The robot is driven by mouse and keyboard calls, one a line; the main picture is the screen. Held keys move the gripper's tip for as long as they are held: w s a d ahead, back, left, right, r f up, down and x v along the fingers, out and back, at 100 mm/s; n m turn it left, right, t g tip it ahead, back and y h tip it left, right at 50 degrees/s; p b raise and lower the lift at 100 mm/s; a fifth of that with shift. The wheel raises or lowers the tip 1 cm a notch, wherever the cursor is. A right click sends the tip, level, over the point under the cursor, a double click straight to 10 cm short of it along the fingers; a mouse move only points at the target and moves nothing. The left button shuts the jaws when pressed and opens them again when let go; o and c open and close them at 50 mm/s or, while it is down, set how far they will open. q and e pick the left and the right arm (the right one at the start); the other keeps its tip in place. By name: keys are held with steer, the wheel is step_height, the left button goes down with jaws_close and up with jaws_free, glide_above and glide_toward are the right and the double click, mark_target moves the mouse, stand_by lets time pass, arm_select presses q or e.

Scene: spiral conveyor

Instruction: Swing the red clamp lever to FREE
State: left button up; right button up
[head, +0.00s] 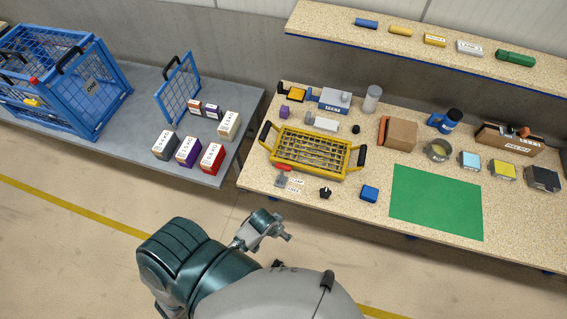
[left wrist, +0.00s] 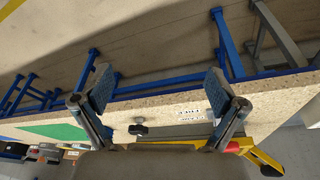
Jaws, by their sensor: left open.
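The red clamp lever (head: 283,167) is on a small grey base at the near-left edge of the right bench, in front of the yellow basket (head: 342,171). White CLAMP and FREE labels (head: 295,185) lie beside it. In the left wrist view, part of the red lever (left wrist: 232,148) shows beside the right finger, partly hidden by it. My left gripper (head: 286,233) is open and empty in front of the bench edge, apart from the lever. In the left wrist view, the labels show between its spread fingers (left wrist: 158,84). My right gripper is not in view.
A black knob (head: 325,192) and a blue block (head: 369,193) sit right of the lever. A green mat (head: 437,203) lies farther right. The basket's handles rise behind the lever. A grey table (head: 140,110) with a blue cage (head: 70,80) stands left, across a gap.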

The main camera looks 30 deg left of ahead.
arm_select(q)
steer(key=w+d+r+h, duration=0.1)
steer(key=w+d+r, duration=0.1)
steer(key=w+r, duration=0.5)
step_height(320, 180, up, 14)
steer(key=n+g+y, duration=0.2)
steer(key=n+g, duration=0.1)
steer(key=n, duration=0.2)
glide_above(283, 165)
step_height(283, 165, down, 17)
steer(key=shift+d+f, duration=0.1)
steer(key=shift+f, duration=0.05)
steer(key=c, duration=1.7)
